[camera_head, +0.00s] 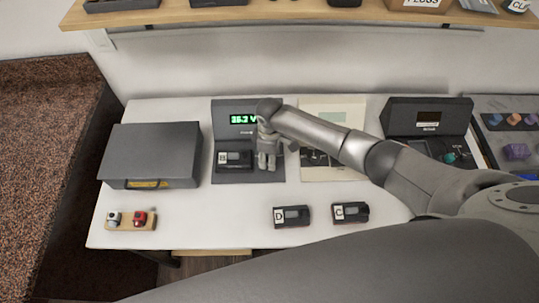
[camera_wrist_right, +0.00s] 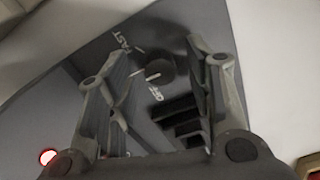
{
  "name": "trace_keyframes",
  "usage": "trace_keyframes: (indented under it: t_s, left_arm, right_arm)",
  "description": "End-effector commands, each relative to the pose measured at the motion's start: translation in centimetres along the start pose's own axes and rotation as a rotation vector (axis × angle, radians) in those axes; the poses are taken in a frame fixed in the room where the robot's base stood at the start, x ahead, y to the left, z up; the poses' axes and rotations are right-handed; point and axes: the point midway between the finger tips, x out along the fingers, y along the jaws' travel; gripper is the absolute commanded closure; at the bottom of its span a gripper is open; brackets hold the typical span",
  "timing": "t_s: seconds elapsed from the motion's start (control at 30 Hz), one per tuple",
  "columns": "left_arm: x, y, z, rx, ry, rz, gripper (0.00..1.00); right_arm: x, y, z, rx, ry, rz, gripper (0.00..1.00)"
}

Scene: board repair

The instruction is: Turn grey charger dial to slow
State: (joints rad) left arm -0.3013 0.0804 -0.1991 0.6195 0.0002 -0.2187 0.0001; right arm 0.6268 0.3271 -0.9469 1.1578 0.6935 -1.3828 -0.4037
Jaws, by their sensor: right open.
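The grey charger (camera_head: 221,115) stands at the middle back of the table, its green display lit with a number, perhaps 16.2 V. A battery marked B (camera_head: 232,160) sits in its left part. My right gripper (camera_head: 268,164) is over the charger's right part and hides the dial in the head view. In the right wrist view, the dark dial (camera_wrist_right: 159,70) lies between the open fingers of my right gripper (camera_wrist_right: 155,58). Its white mark shows near the FAST and OFF labels; I see no SLOW label. I cannot tell whether a finger touches the dial. My left gripper is not in view.
Batteries D (camera_head: 292,216) and C (camera_head: 350,213) lie at the table's front. A grey box (camera_head: 151,153) stands left, behind a small wooden block (camera_head: 131,219) with a white and a red piece. A dark device (camera_head: 427,115) stands right. A shelf (camera_head: 270,17) runs above.

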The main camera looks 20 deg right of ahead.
Motion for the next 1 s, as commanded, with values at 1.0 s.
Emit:
trace_keyframes:
  t_s: [1.0]
  left_arm:
    - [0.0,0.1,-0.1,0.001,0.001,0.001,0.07]
  right_arm:
    - [-12.0,0.0,0.0,0.001,0.0,0.0,0.53]
